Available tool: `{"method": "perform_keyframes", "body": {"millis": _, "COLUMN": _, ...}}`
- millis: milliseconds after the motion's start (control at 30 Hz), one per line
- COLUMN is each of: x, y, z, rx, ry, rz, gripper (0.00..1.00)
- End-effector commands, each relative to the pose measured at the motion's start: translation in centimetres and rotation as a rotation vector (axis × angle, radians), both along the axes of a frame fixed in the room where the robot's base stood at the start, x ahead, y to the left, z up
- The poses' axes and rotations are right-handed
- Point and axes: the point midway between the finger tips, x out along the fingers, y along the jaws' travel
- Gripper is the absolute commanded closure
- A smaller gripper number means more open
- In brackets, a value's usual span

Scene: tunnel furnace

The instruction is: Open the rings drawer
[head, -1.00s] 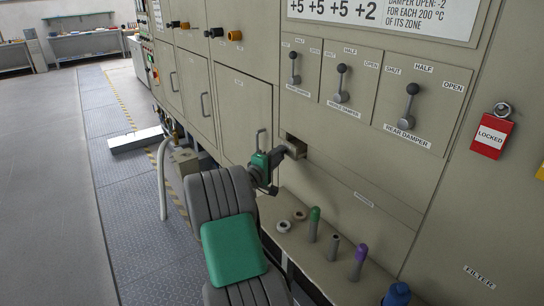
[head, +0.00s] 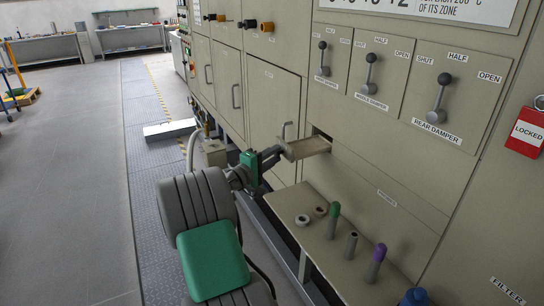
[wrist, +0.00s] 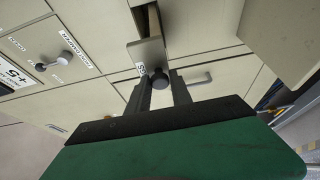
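The rings drawer (head: 308,147) is a small narrow drawer in the beige furnace wall. It stands pulled out of its slot. In the wrist view its front (wrist: 148,53) bears a white label, partly cut off by my gripper, and a dark round knob (wrist: 160,79). My gripper (head: 274,156) is at the drawer's front end in the head view. In the wrist view my gripper (wrist: 160,84) has its two dark fingers on either side of the knob, closed on it. The drawer's inside is not visible from here.
A shelf (head: 318,236) below holds two rings (head: 302,220), a green-topped peg (head: 334,220), a grey peg (head: 351,245) and a purple-topped peg (head: 376,262). Damper levers (head: 369,75) are above right. A cabinet door with a handle (head: 236,96) is left. The floor at left is open.

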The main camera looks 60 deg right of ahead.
Motion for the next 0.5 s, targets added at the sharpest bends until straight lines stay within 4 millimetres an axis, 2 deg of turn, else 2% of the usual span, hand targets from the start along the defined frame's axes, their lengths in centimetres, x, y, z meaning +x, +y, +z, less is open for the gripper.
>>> {"method": "perform_keyframes", "body": {"millis": 33, "x": 0.01, "y": 0.02, "z": -0.05, "rx": 0.000, "ry": 0.001, "rz": 0.000, "gripper": 0.69}}
{"method": "perform_keyframes", "body": {"millis": 233, "x": 0.14, "y": 0.10, "z": -0.02, "rx": 0.000, "ry": 0.000, "rz": 0.003, "gripper": 0.54}}
{"method": "perform_keyframes", "body": {"millis": 500, "x": 0.22, "y": 0.33, "z": -0.05, "rx": 0.000, "ry": 0.000, "rz": 0.004, "gripper": 0.54}}
